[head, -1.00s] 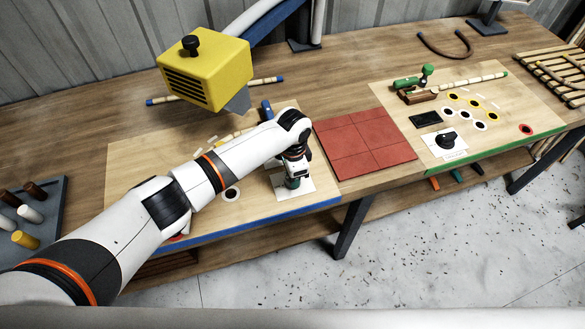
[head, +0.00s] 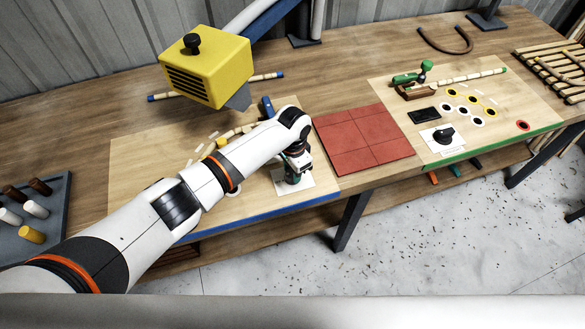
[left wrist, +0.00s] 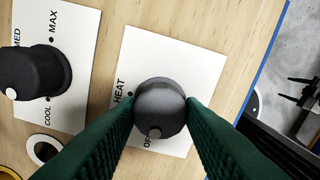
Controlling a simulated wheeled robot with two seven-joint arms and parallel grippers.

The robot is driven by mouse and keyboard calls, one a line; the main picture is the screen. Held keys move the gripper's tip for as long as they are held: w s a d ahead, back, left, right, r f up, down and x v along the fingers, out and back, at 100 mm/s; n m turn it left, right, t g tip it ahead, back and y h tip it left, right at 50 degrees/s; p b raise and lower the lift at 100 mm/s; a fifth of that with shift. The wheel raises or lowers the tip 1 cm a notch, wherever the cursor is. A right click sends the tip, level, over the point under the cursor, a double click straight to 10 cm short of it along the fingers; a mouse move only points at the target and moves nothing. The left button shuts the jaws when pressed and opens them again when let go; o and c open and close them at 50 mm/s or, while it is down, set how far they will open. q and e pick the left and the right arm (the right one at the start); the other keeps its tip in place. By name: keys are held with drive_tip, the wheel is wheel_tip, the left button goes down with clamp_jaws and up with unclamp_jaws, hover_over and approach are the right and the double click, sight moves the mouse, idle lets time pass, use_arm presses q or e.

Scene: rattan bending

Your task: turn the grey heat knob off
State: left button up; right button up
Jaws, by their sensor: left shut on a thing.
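The grey heat knob (left wrist: 160,105) stands on a white card (left wrist: 196,65) with the words HEAT and, partly covered, OF. The small dot on its cap faces the bottom of the left wrist view, near the OF lettering. My left gripper (left wrist: 162,112) has its green fingers closed on both sides of the knob. In the head view my left gripper (head: 292,178) points down over the white card (head: 308,181), and it hides the knob there.
A black knob (left wrist: 35,72) with COOL, MED and MAX marks stands beside the heat card. A red tiled mat (head: 365,140) lies right of my gripper. A yellow vented box (head: 205,68) hangs above the board. The board's blue front edge (head: 260,217) is close.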

use_arm(q)
drive_tip(key=o, duration=1)
drive_tip(key=shift+r, duration=0.1)
wheel_tip(320, 180, up, 12)
drive_tip(key=b, duration=0.2)
